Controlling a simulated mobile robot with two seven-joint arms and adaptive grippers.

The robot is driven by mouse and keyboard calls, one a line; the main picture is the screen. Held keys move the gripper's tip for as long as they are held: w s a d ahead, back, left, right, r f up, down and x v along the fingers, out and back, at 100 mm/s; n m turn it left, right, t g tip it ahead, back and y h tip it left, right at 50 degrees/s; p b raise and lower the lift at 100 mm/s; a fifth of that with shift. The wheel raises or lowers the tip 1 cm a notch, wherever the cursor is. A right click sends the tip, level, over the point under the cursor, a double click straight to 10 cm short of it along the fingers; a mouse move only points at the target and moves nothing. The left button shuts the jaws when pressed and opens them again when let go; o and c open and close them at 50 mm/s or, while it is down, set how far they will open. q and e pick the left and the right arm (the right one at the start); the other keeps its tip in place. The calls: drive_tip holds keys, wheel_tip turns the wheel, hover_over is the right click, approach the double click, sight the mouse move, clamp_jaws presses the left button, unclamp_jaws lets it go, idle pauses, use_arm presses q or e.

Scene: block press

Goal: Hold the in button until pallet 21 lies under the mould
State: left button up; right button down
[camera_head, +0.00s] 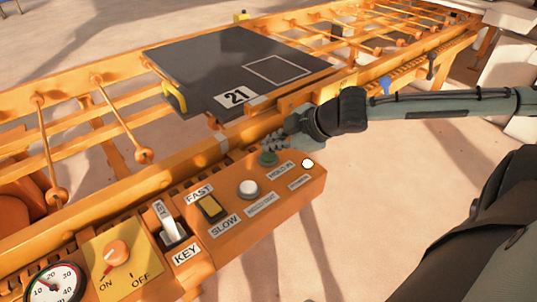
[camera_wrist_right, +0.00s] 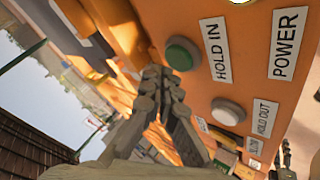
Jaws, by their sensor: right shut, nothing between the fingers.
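The pallet (camera_head: 205,62) is a dark slab marked 21, with a white square outline, lying on the orange roller conveyor. The green HOLD IN button (camera_head: 268,158) is on the orange control panel and also shows in the right wrist view (camera_wrist_right: 183,53). My right gripper (camera_head: 280,141) is shut and empty, with its fingertips (camera_wrist_right: 158,74) close beside the green button. I cannot tell whether they touch it. No mould can be clearly made out. My left gripper is not in view in the head view.
The panel (camera_head: 300,196) also carries a lit power lamp (camera_head: 307,163), a white HOLD OUT button (camera_head: 248,189), a fast/slow switch (camera_head: 211,208), a key switch (camera_head: 171,228), an on/off knob (camera_head: 117,252) and a gauge (camera_head: 55,284). The conveyor frame (camera_head: 60,78) runs behind it.

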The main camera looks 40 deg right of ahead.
drive_tip(key=shift+f+b, duration=0.3)
drive_tip(key=shift+f, duration=0.15)
